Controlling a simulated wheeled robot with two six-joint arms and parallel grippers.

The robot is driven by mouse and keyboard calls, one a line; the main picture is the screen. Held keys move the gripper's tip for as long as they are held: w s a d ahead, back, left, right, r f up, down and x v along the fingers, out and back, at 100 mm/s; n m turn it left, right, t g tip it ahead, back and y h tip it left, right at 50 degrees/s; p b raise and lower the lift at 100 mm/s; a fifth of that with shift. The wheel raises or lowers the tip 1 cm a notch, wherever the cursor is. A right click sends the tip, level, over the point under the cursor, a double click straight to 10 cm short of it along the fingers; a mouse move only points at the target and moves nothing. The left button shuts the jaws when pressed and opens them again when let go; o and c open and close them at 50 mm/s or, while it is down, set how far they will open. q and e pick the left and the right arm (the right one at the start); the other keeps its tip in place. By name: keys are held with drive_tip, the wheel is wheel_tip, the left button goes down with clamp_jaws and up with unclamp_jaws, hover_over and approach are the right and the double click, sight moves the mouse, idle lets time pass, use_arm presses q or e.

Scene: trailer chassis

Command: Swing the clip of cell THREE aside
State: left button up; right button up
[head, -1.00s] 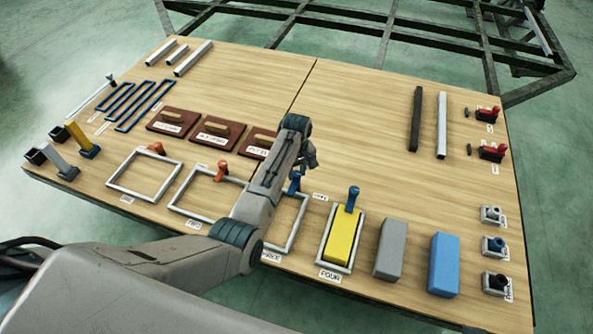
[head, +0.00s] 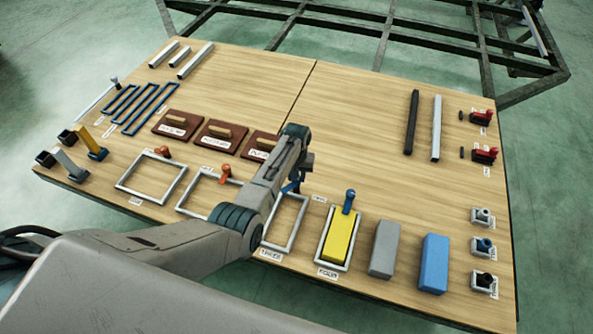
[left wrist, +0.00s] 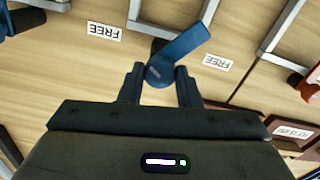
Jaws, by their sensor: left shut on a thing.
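The cell THREE frame (head: 299,224) is a pale, empty rectangle, partly hidden behind my left arm. Its blue clip (head: 291,188) sits at the frame's far edge. In the left wrist view the clip (left wrist: 185,42) is a blue lever on a round pivot, slanting to the upper right close to the frame's corner. My left gripper (head: 300,176) is over the clip; in the left wrist view its fingers (left wrist: 160,78) are shut on the clip's round end, one on each side. My right gripper is out of view.
Cell FOUR (head: 322,247) holds a yellow block (head: 340,238) with its own blue clip (head: 348,200). Grey (head: 384,248) and blue (head: 434,262) blocks stand to the right. Orange clips (head: 225,172) are at the cells to the left. The table's middle right is bare.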

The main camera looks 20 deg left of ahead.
use_arm(q)
drive_tip(key=m+p, duration=0.3)
drive_tip(key=m, duration=0.4)
drive_tip(key=shift+r, duration=0.1)
drive_tip(key=shift+m+p, duration=0.5)
drive_tip(key=shift+m, duration=1.5)
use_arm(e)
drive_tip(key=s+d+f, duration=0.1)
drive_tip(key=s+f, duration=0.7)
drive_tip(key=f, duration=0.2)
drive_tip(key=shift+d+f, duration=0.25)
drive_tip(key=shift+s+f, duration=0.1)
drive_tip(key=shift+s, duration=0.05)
use_arm(q)
drive_tip(key=o, duration=1)
drive_tip(key=shift+c, duration=0.2)
